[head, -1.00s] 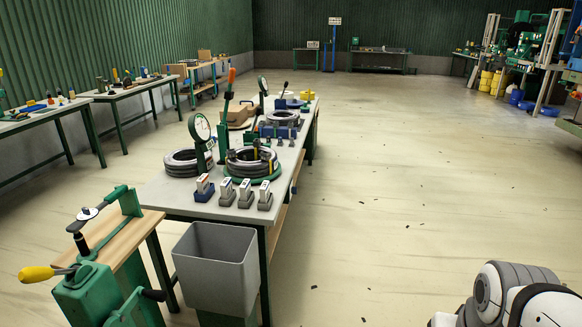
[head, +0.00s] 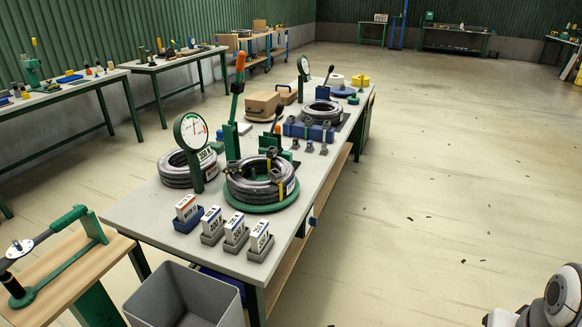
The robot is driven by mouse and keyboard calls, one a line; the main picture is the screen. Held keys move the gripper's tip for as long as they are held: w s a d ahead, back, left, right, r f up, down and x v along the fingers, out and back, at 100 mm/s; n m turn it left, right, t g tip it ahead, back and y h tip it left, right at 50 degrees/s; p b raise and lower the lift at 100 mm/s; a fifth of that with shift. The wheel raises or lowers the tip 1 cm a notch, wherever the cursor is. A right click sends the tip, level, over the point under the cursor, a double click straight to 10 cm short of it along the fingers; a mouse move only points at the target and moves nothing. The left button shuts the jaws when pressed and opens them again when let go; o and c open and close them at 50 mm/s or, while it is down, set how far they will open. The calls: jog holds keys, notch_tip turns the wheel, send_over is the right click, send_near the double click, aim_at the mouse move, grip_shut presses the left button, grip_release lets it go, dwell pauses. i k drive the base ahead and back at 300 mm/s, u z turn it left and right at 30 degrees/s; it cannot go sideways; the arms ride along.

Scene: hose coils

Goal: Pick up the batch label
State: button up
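Several upright white cards stand in small holders along the near end of the long grey workbench. The leftmost card (head: 186,208) has an orange-red band and sits in a blue holder (head: 187,222). The others, such as the second card (head: 211,220), the third card (head: 234,230) and the rightmost card (head: 259,236), have dark print and sit in grey holders. White labels also show on the left hose coil (head: 177,170) and the front hose coil (head: 258,189). I cannot tell which of these is the batch label. My gripper is not in view; only part of my arm shows at bottom right.
Behind the cards stand a round dial gauge (head: 190,131), a green lever tool (head: 232,135) and a green turntable (head: 262,205) under the front coil. A grey bin (head: 185,298) and a wooden-topped stand (head: 60,280) are near the bench's front. The floor to the right is mostly clear.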

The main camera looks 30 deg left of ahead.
aim_at(187, 209)
jog(key=i, duration=2.1)
jog(key=u, duration=3.65)
jog(key=i, duration=1)
jog(key=z, duration=0.05)
